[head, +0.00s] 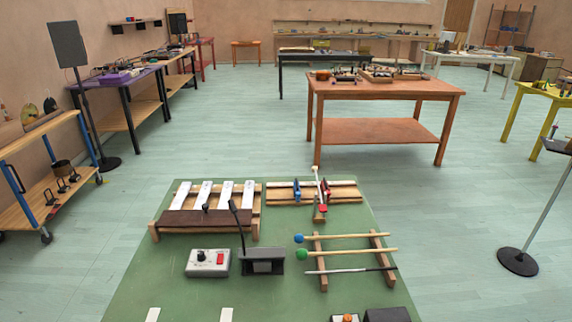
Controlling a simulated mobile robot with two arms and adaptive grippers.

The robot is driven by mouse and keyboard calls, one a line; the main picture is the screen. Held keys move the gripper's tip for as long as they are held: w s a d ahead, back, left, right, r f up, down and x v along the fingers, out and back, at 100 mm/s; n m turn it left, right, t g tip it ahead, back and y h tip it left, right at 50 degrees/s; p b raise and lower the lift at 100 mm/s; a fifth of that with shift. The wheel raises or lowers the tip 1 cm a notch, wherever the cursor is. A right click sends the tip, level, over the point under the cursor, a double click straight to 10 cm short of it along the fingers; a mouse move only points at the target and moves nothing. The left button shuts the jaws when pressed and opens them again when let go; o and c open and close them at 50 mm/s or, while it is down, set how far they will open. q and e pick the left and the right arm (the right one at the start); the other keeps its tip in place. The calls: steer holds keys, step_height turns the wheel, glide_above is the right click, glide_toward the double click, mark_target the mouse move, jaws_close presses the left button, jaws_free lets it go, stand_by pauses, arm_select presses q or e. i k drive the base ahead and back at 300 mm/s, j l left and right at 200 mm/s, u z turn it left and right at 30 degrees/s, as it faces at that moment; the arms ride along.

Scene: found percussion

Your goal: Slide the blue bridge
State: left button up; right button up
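A small blue piece (297,190), which looks like the blue bridge, stands upright on a low wooden board (345,191) at the back right of the green tabletop. To its right, a similar red piece (327,189) stands on the same board. A pale slanted stick (317,183) with a wooden and red base (320,210) is between and in front of them. Strings on the board are too small to tell. Neither of my grippers shows in the head view.
White bars (203,194) on a wooden frame stand left of the board. In front are a grey box with a red button (208,262), a dark device (262,261) and a wooden rack (319,260) holding blue-headed and green-headed mallets. The front-left green surface (150,280) is mostly clear.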

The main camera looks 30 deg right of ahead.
mark_target(297, 191)
steer(key=z, duration=1.15)
